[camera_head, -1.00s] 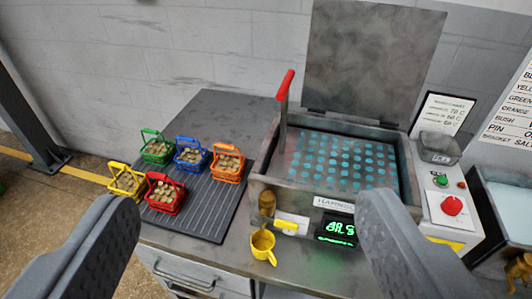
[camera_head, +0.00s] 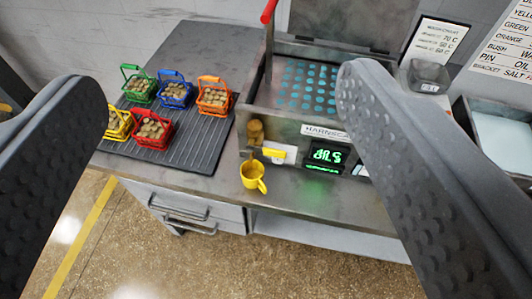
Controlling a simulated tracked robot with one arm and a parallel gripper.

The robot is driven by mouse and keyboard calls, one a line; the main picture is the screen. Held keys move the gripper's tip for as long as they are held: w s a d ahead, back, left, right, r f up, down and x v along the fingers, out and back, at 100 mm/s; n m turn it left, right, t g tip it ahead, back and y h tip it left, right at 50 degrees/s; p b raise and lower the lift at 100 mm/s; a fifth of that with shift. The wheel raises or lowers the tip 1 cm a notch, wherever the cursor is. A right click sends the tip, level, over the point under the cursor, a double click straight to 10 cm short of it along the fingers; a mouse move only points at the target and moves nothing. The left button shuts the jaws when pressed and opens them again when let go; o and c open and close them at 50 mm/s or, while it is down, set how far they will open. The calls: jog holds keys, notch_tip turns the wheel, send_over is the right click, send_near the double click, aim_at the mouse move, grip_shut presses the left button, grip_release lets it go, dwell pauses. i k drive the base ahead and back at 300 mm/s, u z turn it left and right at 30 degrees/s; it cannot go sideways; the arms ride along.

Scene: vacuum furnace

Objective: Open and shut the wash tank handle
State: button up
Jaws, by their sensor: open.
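The wash tank (camera_head: 285,126) stands on the bench with its lid (camera_head: 350,22) raised at the back. A perforated blue-dotted surface shows inside it. A lever with a red grip (camera_head: 268,12) rises from the tank's left side; the top of the grip is at the picture's upper edge. The right finger hides part of the tank's right side.
Several coloured baskets of brass-coloured parts, such as the red one (camera_head: 152,130), stand on a ribbed dark mat (camera_head: 200,160) at left. A green-lit display (camera_head: 326,155) is on the tank front. A grey bin (camera_head: 429,75) and a sink (camera_head: 502,135) are at right. Floor is open in front.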

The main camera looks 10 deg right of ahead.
aim_at(272, 152)
jog(key=z, duration=1.9)
jog(key=k, duration=1.35)
jog(key=u, duration=0.8)
jog(key=i, duration=1)
jog(key=z, duration=0.05)
